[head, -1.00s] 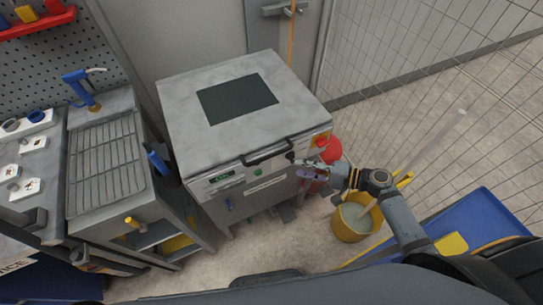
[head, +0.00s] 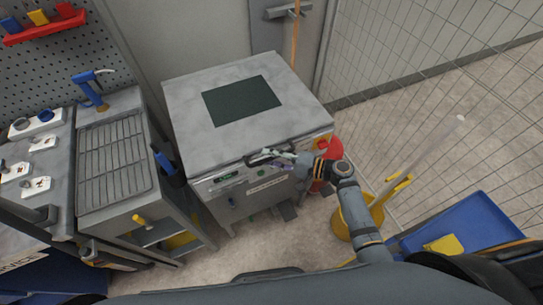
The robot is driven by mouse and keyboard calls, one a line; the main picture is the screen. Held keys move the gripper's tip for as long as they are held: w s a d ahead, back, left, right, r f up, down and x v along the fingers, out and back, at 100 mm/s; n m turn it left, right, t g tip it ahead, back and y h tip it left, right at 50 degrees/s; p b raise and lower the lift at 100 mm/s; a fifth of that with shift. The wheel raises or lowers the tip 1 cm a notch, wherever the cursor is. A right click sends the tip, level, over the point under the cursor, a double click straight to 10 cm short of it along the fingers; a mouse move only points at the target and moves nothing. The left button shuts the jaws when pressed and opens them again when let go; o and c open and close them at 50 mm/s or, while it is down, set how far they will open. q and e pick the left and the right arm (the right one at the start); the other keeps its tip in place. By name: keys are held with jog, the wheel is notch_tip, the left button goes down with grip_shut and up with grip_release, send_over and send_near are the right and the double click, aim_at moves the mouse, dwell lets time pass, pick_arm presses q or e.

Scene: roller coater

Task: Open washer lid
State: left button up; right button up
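The washer (head: 216,150) is a grey metal box with a flat lid (head: 190,98) that lies closed. The lid has a dark window (head: 241,100) in its top. A dark bar handle (head: 255,161) runs along the lid's front edge. My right gripper (head: 274,158) is at this handle and covers its right part. The fingers are small and overlap the handle, so I cannot tell whether they touch or grip it. My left gripper is not in view.
A yellow bucket (head: 342,226) and a red object (head: 328,150) stand right of the washer, partly behind my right arm. A blue cart (head: 475,222) is at the lower right. A grey sink bench (head: 115,212) stands on the left. Wire fencing (head: 430,75) closes the right side.

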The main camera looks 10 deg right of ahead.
grip_shut()
dwell(0.3)
